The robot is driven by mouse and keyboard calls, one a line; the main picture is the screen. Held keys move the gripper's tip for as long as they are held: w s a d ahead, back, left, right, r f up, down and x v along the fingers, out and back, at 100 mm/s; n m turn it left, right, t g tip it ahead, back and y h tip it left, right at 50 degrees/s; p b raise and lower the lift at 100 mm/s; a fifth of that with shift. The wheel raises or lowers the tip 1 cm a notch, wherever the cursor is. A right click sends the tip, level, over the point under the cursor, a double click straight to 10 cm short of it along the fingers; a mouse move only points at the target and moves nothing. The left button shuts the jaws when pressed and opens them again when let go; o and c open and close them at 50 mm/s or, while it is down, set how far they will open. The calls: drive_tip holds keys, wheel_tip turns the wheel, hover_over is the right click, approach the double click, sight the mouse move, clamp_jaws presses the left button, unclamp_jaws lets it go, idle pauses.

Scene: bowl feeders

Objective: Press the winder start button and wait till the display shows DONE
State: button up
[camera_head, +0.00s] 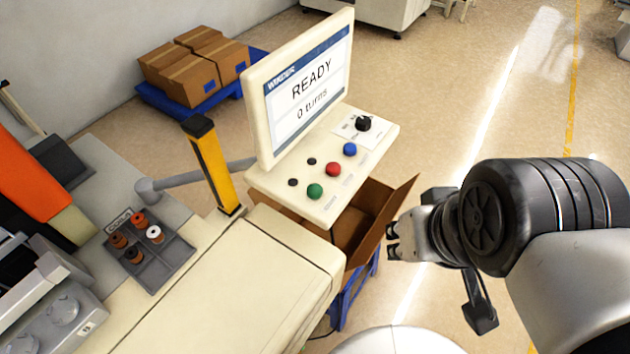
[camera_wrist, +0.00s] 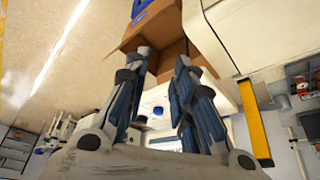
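The winder display (camera_head: 306,85) reads READY and 0 turns under a blue header. On the panel (camera_head: 262,181) below it are a green button (camera_head: 315,191), a red button (camera_head: 333,169), a blue button (camera_head: 349,149) and a black knob (camera_head: 363,123). The button labels are too small to read. My gripper (camera_head: 392,240) is to the right of the panel, apart from every button. In the wrist view its two fingers (camera_wrist: 163,58) stand apart with nothing between the tips. A blue knob-like part (camera_wrist: 158,111) shows behind the fingers.
An open cardboard box (camera_head: 372,217) on a blue stand is below the panel, near my gripper. A yellow post (camera_head: 212,170) stands left of the display. A grey tray (camera_head: 164,262) with several spools lies at the left. Floor at right is clear.

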clamp_jaws()
idle(1.3)
